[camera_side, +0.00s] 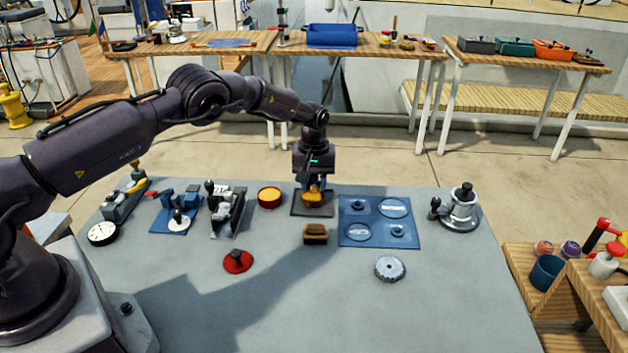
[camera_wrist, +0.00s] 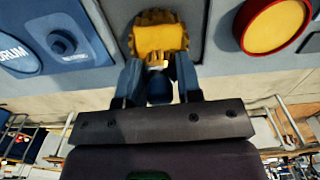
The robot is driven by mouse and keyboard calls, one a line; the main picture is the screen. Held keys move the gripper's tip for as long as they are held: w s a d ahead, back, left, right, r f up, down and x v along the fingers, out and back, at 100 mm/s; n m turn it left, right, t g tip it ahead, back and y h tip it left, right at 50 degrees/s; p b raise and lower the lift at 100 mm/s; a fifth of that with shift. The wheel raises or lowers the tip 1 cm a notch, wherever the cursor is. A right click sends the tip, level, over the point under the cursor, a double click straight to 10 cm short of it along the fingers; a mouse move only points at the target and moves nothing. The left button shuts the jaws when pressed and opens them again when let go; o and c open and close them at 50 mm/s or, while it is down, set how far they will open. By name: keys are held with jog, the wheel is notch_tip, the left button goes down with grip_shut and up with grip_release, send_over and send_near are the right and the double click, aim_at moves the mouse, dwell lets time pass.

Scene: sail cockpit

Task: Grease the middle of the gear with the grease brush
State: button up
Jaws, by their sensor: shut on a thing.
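The grease brush, as I take it, is a yellow piece with a brown fringed edge (camera_side: 313,196) at the dark grey pad. It also shows in the wrist view (camera_wrist: 158,40), with a dark blue knob below it. My gripper (camera_side: 312,186) points down over the pad, its fingers shut on either side of the knob; they also show in the wrist view (camera_wrist: 158,82). I cannot tell whether the brush touches the pad. The gear (camera_side: 389,269) is a grey toothed disc lying flat toward the front right, apart from my gripper, its middle uncovered.
A red tin with yellow contents (camera_side: 270,197) stands left of the pad (camera_side: 299,210). A brown block (camera_side: 315,234) lies in front. A blue tray with round places (camera_side: 352,232) is right, a metal pot (camera_side: 461,209) beyond. A red knobbed disc (camera_side: 238,261) lies front left.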

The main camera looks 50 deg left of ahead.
jog(key=shift+s+d, duration=1.5)
jog(key=shift+s, duration=0.3)
jog(key=shift+s+r, duration=0.1)
notch_tip(320, 180, up, 8)
